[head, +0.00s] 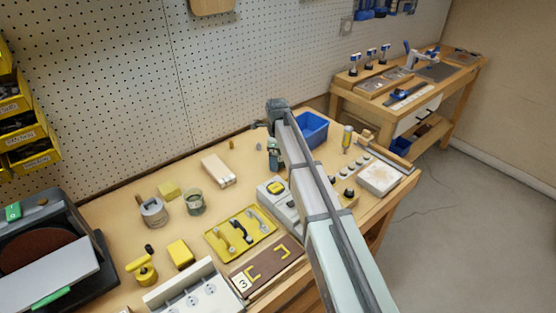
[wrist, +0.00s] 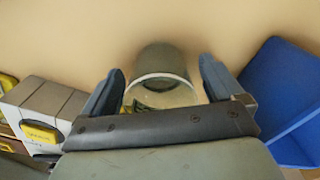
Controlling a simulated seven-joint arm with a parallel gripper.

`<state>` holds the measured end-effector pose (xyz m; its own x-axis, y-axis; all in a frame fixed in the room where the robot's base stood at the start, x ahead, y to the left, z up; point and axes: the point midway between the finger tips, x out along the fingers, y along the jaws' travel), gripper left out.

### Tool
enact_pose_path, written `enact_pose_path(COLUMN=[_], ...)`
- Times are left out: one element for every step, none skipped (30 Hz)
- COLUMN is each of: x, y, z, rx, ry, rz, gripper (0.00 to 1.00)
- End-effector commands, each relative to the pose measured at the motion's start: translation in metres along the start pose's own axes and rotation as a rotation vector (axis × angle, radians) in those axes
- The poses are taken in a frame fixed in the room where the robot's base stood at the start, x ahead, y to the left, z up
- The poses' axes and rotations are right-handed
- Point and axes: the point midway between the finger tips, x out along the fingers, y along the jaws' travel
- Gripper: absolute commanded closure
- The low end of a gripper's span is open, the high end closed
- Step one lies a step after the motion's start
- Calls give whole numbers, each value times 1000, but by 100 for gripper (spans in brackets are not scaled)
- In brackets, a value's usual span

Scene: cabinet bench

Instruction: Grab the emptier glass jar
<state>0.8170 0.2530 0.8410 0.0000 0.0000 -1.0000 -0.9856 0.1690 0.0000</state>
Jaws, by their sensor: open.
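A glass jar (wrist: 162,62) with a pale rim shows in the wrist view between my fingers. Some greenish-yellow contents show low inside it, but how full it is I cannot tell. My gripper (wrist: 160,72) is open, with one finger on each side of this jar and no clear contact. In the head view my gripper (head: 274,156) is over the bench, left of the blue bin, and the jar there is mostly hidden by it. Another glass jar (head: 194,203) with yellowish contents stands further left, beside a grey round container (head: 152,212).
The blue bin (head: 312,128) stands close right of my gripper and also shows in the wrist view (wrist: 285,95). A grey box with a yellow top (head: 272,190) is in front. Bare bench lies behind the jar.

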Motion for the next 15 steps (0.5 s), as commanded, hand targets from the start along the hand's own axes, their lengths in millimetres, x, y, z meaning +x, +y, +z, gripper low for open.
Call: enact_pose_path(x=[0,0,0,0,0,-1,-1,-1,-1,-1,-1,-1,-1,-1,-1], y=[0,0,0,0,0,0,0,0,0,0,0,0,0,0,0], z=[0,0,0,0,0,0,0,0,0,0,0,0,0,0,0], rx=[0,0,0,0,0,0,0,0,0,0,0,0,0,0,0], ry=[0,0,0,0,0,0,0,0,0,0,0,0,0,0,0], rz=[0,0,0,0,0,0,0,0,0,0,0,0,0,0,0], gripper=[6,6,6,8,11,15,17,20,24,27,30,34,37,39,43])
